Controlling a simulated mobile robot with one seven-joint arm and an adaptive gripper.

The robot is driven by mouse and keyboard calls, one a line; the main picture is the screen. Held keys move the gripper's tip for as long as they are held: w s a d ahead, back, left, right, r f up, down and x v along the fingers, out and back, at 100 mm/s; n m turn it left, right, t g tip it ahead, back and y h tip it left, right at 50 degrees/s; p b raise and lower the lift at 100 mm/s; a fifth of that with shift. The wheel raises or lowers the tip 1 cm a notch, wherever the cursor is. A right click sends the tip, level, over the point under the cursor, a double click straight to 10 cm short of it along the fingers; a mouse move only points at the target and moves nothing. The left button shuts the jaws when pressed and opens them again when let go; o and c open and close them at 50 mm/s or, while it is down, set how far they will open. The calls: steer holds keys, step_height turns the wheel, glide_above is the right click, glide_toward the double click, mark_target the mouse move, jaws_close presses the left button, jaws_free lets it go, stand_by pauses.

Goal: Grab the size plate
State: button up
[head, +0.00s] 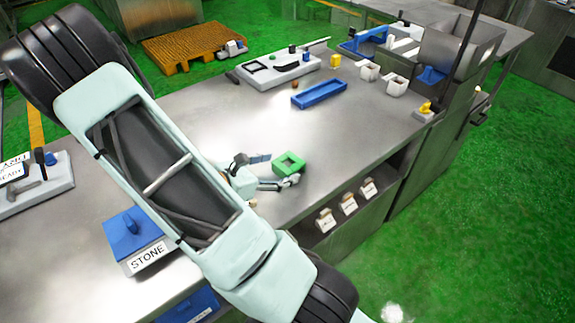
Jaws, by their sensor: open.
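My gripper (281,169) is open over the steel table, its two fingers spread toward a small green square block with a dark recess (289,161). The block sits at or between the fingertips; I cannot tell whether they touch it. No readable label marks anything as the size plate, so I cannot tell whether this green block is it. Three small white labelled pieces (348,204) stand on the shelf below the table's right edge; their text is too small to read.
My arm crosses the table and hides part of it. A long blue tray (319,94) and a white panel (278,70) lie farther back. The metal tabletop (375,130) right of the gripper is clear.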

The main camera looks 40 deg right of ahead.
mark_target(290, 163)
steer(key=shift+x, duration=2.75)
steer(key=shift+w+r, duration=0.15)
steer(key=c, duration=1.3)
